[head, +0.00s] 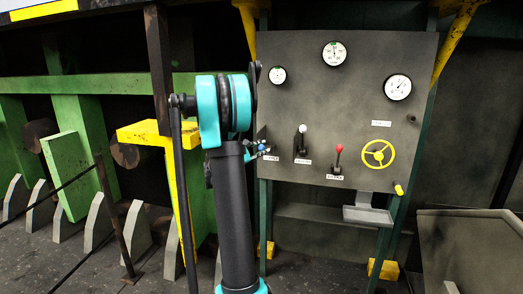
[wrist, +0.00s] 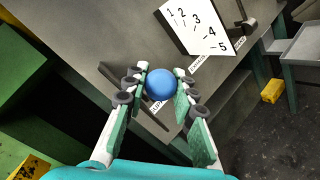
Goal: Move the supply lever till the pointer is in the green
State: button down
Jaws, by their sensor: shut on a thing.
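A lever with a blue ball knob (wrist: 161,84) stands on the grey panel (head: 350,115). My gripper (wrist: 160,92) is shut on the blue knob, with a finger on each side of it. In the head view the gripper is at the panel's left edge, largely hidden behind my arm. A label beside the lever is partly covered, and I cannot read it fully. Three round white gauges show in the head view: a small left one (head: 278,75), a top one (head: 334,54) and a right one (head: 398,87).
A white-knobbed lever (head: 301,142), a red-knobbed lever (head: 338,156) and a yellow handwheel (head: 378,153) stand to the right on the panel. A plate numbered 1 to 5 (wrist: 198,27) is close beyond the knob. A grey tray (head: 368,215) hangs below the panel.

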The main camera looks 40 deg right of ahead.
jog(key=shift+w+d+r+n+y, duration=0.2)
jog(key=shift+r+y, duration=0.15)
jog(key=shift+r, duration=0.15)
jog(key=shift+w+d+r+n+y, duration=0.2)
jog(key=shift+r+y, duration=0.1)
jog(key=shift+r, duration=0.15)
jog(key=shift+w+d+r+n+y, duration=0.1)
jog(key=shift+w+d+r+y, duration=0.1)
jog(key=shift+r+y, duration=0.25)
jog(key=c, duration=1.2)
grip_release()
jog(key=shift+a, duration=0.1)
jog(key=v, duration=0.8)
